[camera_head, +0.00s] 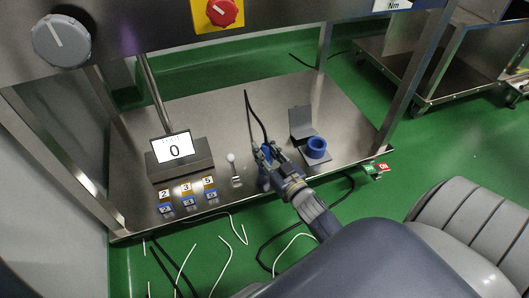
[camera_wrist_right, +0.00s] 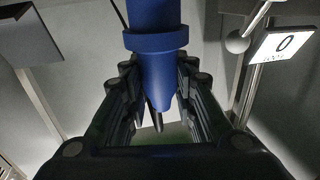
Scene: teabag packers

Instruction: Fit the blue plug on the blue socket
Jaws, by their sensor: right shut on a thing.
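The blue plug (camera_wrist_right: 156,50) is between the fingers of my right gripper (camera_wrist_right: 156,100), which is shut on it. In the head view the plug (camera_head: 264,174) is partly hidden by my right gripper (camera_head: 268,164), and a black cable rises from it. The blue socket (camera_head: 316,147) is a round blue ring on a dark base with a raised grey lid behind it. It stands on the metal table to the right of my right gripper, apart from the plug. My left gripper is not in view.
A display reading 0 (camera_head: 174,147) stands at the left of the metal table (camera_head: 225,115). Red and green buttons (camera_head: 376,168) are at the right edge. A post stands behind the socket.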

